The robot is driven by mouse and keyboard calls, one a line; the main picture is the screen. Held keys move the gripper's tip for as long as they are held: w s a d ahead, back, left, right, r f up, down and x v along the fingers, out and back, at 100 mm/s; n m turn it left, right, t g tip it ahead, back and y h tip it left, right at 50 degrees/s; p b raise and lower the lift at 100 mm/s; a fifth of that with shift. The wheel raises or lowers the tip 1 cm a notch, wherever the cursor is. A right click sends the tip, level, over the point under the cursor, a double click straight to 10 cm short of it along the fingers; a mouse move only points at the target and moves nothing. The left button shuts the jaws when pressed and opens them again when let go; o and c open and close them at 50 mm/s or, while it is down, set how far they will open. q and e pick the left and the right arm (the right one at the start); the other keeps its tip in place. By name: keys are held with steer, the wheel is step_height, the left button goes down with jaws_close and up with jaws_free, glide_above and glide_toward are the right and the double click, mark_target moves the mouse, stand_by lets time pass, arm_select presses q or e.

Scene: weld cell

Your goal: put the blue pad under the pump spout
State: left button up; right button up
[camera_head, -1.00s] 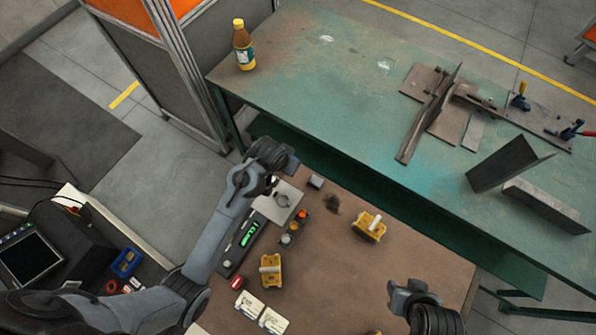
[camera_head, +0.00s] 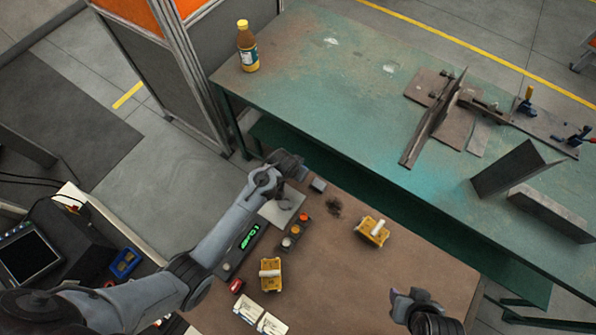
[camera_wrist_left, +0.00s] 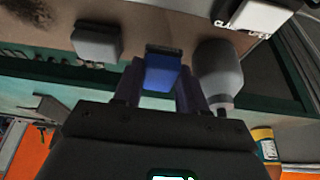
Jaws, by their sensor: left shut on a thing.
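The blue pad (camera_wrist_left: 162,72) is between the fingers of my left gripper (camera_wrist_left: 158,85) in the left wrist view. The gripper is shut on it. In the head view my left gripper (camera_head: 292,168) is over the far left part of the brown bench, above the square grey plate (camera_head: 270,213); the pad is hardly discernible there. A grey rounded body (camera_wrist_left: 218,72) stands right beside the gripper in the left wrist view; I cannot tell whether it is the pump, and no spout is clear. My right gripper (camera_head: 408,297) is at the lower right of the bench; its finger opening is unclear.
A grey block (camera_head: 318,185) lies just right of the plate. A control strip with a green display (camera_head: 251,236) lies below it. Two yellow holders (camera_head: 372,231) and white boxes (camera_head: 260,318) stand on the brown bench (camera_head: 330,275). A green table (camera_head: 330,95) runs behind.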

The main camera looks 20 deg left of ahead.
arm_select(q)
steer(key=shift+w+f, duration=0.1)
steer(key=shift+f, duration=0.5)
steer(key=shift+f, duration=0.6)
steer(key=o, duration=0.8)
steer(key=shift+c, duration=0.2)
